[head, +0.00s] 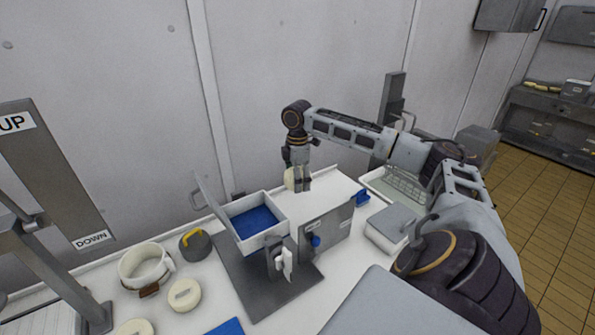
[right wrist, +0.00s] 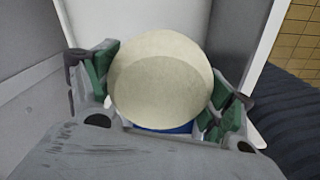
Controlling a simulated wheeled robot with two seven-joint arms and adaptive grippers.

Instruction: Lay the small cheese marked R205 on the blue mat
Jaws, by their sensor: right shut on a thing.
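My right gripper (head: 298,186) is shut on a small pale round cheese (head: 290,179), held behind the grey panel at the back of the worktop. In the right wrist view the cheese (right wrist: 160,82) sits between the green-padded fingers of the gripper (right wrist: 160,95); no marking on it can be read. A flat blue piece, seemingly the blue mat (head: 226,328), is cut off by the bottom edge of the head view. Another small cheese (head: 184,296) with a pale label lies at the front left; its letters are unreadable. My left gripper is not in view.
An open white box (head: 281,235) with a blue floor stands on a grey base mid-table. A grey panel (head: 338,224) stands beside it. A grey-lidded box (head: 388,229) is right.

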